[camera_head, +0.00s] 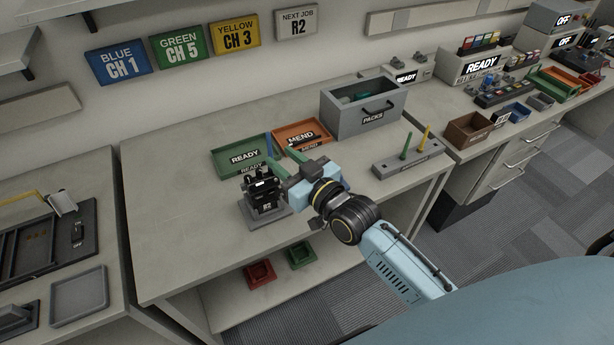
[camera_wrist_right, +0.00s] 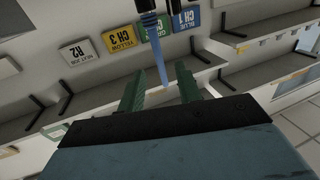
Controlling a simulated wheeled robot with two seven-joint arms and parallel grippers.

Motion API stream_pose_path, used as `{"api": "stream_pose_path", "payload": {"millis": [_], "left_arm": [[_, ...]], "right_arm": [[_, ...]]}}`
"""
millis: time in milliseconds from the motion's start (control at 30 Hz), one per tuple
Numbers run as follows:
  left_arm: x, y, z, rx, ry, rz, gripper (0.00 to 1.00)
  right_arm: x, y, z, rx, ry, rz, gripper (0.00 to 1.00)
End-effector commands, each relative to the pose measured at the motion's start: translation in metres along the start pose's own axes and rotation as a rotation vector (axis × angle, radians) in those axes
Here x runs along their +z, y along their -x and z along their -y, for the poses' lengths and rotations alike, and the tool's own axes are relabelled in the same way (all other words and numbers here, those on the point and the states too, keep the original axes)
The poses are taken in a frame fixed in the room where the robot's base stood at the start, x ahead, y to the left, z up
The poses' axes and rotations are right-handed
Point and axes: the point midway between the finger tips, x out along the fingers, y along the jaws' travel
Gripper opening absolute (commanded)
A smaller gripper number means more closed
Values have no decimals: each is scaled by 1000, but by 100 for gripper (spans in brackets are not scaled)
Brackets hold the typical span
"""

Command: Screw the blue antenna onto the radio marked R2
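The black radio (camera_head: 262,187) stands upright in a grey holder (camera_head: 280,218) on the middle bench; I cannot read a mark on it. The slim blue antenna (camera_head: 268,144) stands up above the radio. In the right wrist view, which is upside down, the antenna (camera_wrist_right: 160,55) has its ribbed base against a black part at the top edge. I cannot tell whether it is screwed tight. My right gripper (camera_head: 285,160) is beside the antenna, above the radio. Its green fingers (camera_wrist_right: 158,82) are apart, with gaps around the antenna's tip. My left gripper is not in view.
A green READY tray (camera_head: 225,163) and an orange MEND tray (camera_head: 290,129) lie behind. A grey PACKS box (camera_head: 345,118) and a rack (camera_head: 385,171) with green and yellow antennas stand right. A wall sign (camera_head: 297,23) reads NEXT JOB R2. The bench's left part is bare.

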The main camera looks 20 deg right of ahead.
Motion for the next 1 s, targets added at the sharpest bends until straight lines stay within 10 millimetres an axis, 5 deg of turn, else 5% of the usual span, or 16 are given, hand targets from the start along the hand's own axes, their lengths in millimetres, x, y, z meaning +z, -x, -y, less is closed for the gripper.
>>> {"api": "stream_pose_path", "payload": {"millis": [200, 400, 1000], "left_arm": [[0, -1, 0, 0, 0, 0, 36], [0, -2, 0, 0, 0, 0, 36], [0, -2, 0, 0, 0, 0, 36]], "right_arm": [[1, 47, 0, 0, 0, 3, 34], [0, 72, 0, 0, 0, 0, 34], [0, 80, 0, 0, -1, -1, 34]]}}
